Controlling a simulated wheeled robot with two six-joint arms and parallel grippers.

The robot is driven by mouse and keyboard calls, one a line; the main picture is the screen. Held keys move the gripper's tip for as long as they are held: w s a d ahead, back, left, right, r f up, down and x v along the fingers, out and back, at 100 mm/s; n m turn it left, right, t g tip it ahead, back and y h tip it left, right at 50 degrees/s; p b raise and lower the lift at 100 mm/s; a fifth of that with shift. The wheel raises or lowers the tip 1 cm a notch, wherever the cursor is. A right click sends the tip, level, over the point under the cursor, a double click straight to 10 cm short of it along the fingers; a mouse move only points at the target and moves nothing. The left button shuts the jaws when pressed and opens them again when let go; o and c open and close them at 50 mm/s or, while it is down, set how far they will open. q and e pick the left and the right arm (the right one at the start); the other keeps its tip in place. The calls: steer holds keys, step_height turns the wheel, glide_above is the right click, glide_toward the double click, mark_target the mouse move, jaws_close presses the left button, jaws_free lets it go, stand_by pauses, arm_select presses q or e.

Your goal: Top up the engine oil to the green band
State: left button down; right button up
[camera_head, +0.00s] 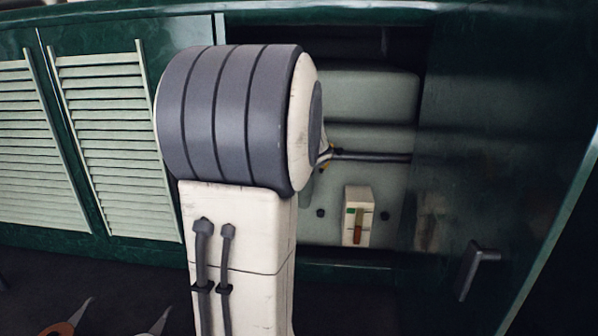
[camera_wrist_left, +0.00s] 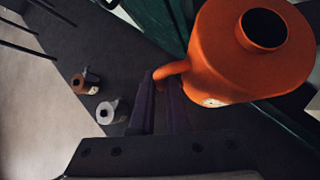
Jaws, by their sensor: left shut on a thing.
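In the left wrist view my left gripper (camera_wrist_left: 168,78) is shut on the curved handle of an orange can (camera_wrist_left: 225,55). The can has a round dark opening on top. The can and this gripper do not show in the head view, where my own large arm links cover the middle. An oil gauge (camera_head: 358,216) is on the back wall of the open engine compartment (camera_head: 365,95). It is a small cream block with a green mark and a brown strip. The strip's top is near the green mark, but the exact level is too small to tell. My right gripper is not in view.
A green door (camera_head: 490,170) with a grey handle (camera_head: 478,268) stands open at the right. Louvred panels (camera_head: 110,140) are at the left. A dark bar (camera_head: 372,156) crosses the compartment. A copper-coloured can (camera_wrist_left: 84,82) and a silver can (camera_wrist_left: 110,111) stand on the dark floor.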

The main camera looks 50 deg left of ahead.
arm_select(q)
steer(key=shift+r+p, duration=0.3)
steer(key=shift+p, duration=0.2)
steer(key=shift+g, duration=0.3)
stand_by(0.4)
steer(key=shift+s+r+m+g+p, duration=0.1)
steer(key=shift+r+m+g+p, duration=0.2)
steer(key=shift+r+p, duration=0.95)
steer(key=shift+f+p, duration=0.3)
steer(key=shift+p, duration=0.25)
steer(key=shift+r+g+p, duration=0.4)
steer(key=shift+r+p, duration=0.45)
steer(key=shift+p, duration=0.7)
steer(key=shift+r+m+g+p, duration=0.4)
steer(key=shift+r+p, duration=0.45)
steer(key=shift+p, duration=0.85)
